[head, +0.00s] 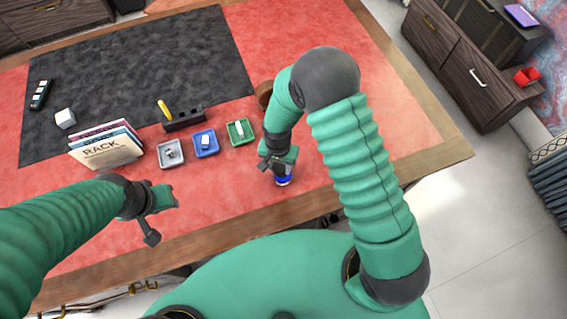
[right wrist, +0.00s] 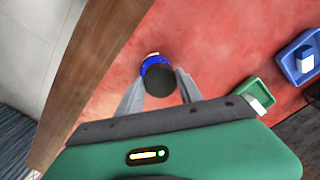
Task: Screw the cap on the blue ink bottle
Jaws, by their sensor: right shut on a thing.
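The blue ink bottle (head: 284,181) stands on the red desk near its front edge, mostly hidden under my right gripper (head: 275,165). In the right wrist view, the bottle (right wrist: 153,62) shows as a blue rim behind a round black cap (right wrist: 160,84). My right gripper (right wrist: 161,78) is shut on the cap, one finger on each side. The cap is over the bottle; I cannot tell whether it touches the neck. My left gripper (head: 158,215) is empty, its fingers apart, above the desk's front edge at the left.
Grey (head: 171,154), blue (head: 205,143) and green (head: 241,131) trays with small items stand left of the bottle. Behind them is a dark holder (head: 184,119) with a yellow item. A book rack (head: 106,149) stands at the left. Red desk right of the bottle is clear.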

